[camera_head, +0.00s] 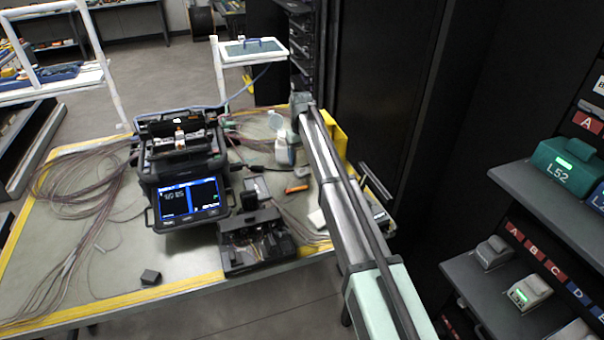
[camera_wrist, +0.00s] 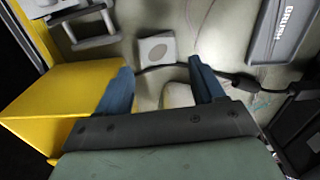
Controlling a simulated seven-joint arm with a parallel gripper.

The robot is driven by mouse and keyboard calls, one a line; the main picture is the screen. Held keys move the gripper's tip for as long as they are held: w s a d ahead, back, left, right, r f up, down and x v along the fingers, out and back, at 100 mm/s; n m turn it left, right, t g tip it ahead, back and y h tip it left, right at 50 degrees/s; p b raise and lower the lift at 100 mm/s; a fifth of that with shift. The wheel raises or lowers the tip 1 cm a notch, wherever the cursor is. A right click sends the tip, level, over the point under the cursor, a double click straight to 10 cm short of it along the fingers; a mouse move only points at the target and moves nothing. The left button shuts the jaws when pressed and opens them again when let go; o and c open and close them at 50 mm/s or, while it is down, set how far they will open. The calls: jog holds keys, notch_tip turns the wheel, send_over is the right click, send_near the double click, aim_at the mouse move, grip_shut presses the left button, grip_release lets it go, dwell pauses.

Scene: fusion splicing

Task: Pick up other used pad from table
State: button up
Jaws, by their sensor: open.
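A white square pad (camera_wrist: 155,49) with a grey round mark lies flat on the table in the wrist view, just beyond my fingertips. A second pale, rounded item (camera_wrist: 178,95) lies nearer, between my fingers, and the gripper body hides its near part; I cannot tell whether it is a pad. My gripper (camera_wrist: 161,66) is open, with its two blue fingers apart and nothing held. In the head view my arm reaches over the table's right side, and I cannot make out the gripper or the pads clearly there.
A yellow bin (camera_wrist: 70,92) stands close to the left finger; it also shows in the head view (camera_head: 336,138). A dark cable (camera_wrist: 243,82) runs by the right finger. A grey lettered item (camera_wrist: 280,35) lies at upper right. The splicer (camera_head: 185,170) stands left of my arm.

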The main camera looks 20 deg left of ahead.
aim_at(302, 170)
jog(key=shift+f, duration=2.65)
jog(key=c, duration=0.8)
jog(key=shift+r, duration=0.1)
